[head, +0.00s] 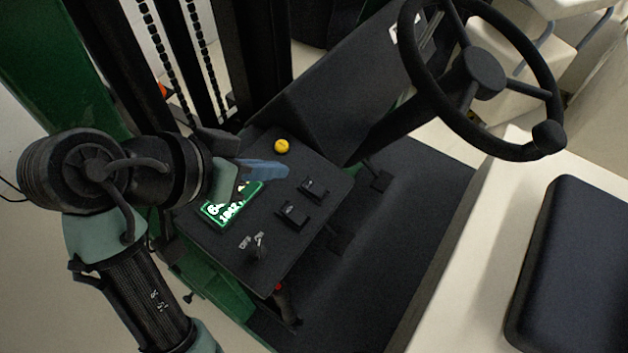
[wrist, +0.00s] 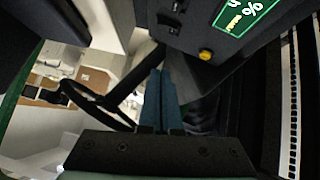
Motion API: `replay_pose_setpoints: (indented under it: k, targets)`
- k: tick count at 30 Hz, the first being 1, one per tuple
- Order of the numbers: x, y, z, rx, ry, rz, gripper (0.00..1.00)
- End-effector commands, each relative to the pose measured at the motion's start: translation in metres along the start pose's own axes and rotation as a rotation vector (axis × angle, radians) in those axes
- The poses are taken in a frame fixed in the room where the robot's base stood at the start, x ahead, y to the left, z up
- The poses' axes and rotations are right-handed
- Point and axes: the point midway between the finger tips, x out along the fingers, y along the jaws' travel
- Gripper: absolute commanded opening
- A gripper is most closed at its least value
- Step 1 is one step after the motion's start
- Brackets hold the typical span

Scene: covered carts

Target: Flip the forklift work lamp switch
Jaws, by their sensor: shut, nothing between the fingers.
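Two black rocker switches sit side by side on the dark dash panel (head: 215,243), one nearer the steering wheel (head: 313,187) and one nearer the front edge (head: 292,212). Their markings are too small to tell which is the work lamp switch. My gripper (head: 283,171) is shut and empty, its blue fingers over the panel, up and left of the switches, partly covering the lit green display (head: 222,212). In the wrist view the shut fingers (wrist: 162,72) point toward the panel, with the switches (wrist: 169,20) just beyond the tips. No contact is visible.
A yellow button (head: 281,146) is near the fingers, and a key switch (head: 256,246) is at the panel's lower part. The steering wheel (head: 487,75) and its column rise to the right. The mast with chains (head: 205,60) stands behind. A black seat (head: 570,270) is at right.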

Motion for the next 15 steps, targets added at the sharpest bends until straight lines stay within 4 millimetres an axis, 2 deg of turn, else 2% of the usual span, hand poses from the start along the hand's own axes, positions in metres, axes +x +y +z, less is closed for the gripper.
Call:
replay_pose_setpoints:
  k: [4,7,15]
  targets:
    - [0.009,0.001,0.0,-0.003,-0.002,0.004,0.0]
    - [0.023,0.002,-0.001,-0.002,-0.003,0.005,0.0]
    - [0.08,0.002,-0.001,-0.003,-0.004,0.005,0.0]
